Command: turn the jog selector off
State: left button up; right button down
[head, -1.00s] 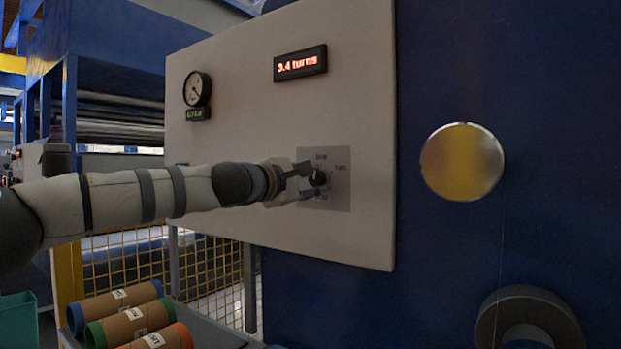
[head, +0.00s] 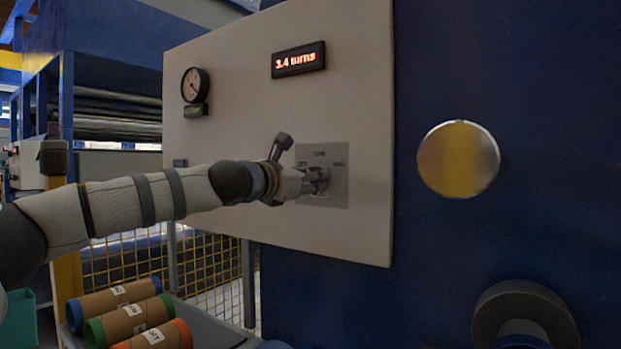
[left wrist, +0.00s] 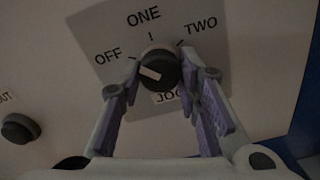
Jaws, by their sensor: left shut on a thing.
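The jog selector (left wrist: 158,68) is a dark round knob with a white bar, on a grey label plate (left wrist: 110,25) marked OFF, ONE and TWO, with JOG below. Its white bar lies on the knob's left side, toward OFF; I cannot tell whether it lines up exactly with that tick. My left gripper (head: 319,181) is at the plate in the head view, covering most of the knob. In the left wrist view its purple-padded fingers (left wrist: 160,72) are shut on the knob, one on each side. My right gripper is not in view.
A dark round button (left wrist: 20,128) lies left of the plate. Cardboard rollers (head: 125,315) lie at lower left. A brass-coloured disc (head: 458,158) is at right.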

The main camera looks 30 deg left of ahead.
pick_arm(q)
jog(key=shift+n, duration=1.5)
jog(key=o, duration=1.1)
jog(key=shift+o, duration=0.2)
jog(key=s+a, duration=0.1)
jog(key=s, duration=1.1)
jog(key=shift+a, duration=0.3)
